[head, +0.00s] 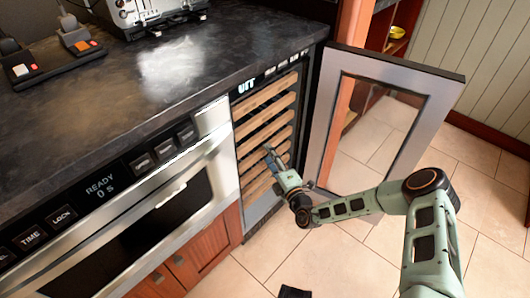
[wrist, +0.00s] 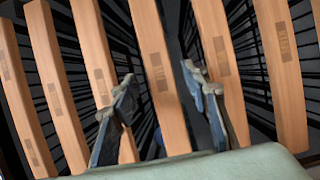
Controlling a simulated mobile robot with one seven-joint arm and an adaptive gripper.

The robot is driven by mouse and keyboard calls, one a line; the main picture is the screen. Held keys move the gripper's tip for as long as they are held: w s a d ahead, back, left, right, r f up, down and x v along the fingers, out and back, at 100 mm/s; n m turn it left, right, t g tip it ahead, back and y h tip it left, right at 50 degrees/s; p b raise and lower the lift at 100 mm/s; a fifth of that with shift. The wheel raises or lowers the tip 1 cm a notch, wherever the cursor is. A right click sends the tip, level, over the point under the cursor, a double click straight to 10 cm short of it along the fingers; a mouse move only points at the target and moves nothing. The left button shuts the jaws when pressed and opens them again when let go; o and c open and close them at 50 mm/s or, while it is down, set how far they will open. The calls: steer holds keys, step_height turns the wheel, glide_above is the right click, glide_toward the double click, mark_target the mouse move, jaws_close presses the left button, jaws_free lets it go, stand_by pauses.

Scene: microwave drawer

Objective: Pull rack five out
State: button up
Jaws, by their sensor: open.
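The wine cooler holds several wooden-fronted racks (head: 262,118), stacked one above another behind its open door. My gripper (head: 269,152) is in front of the lower-middle racks. In the wrist view my gripper (wrist: 159,82) is open, with one finger on each side of one wooden rack front (wrist: 165,108). That front lies between the fingers, and I cannot tell whether they touch it. My gripper hides part of the lower racks in the head view.
The glass cooler door (head: 385,125) stands wide open to the right, close to my arm. A dark countertop (head: 170,65) runs above the cooler. A microwave drawer (head: 150,205) is to the left. Tiled floor (head: 300,262) is free in front.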

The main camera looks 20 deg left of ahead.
steer(key=shift+b+x, duration=0.45)
steer(key=shift+x, duration=1.6)
steer(key=shift+c, duration=0.6)
jaws_close()
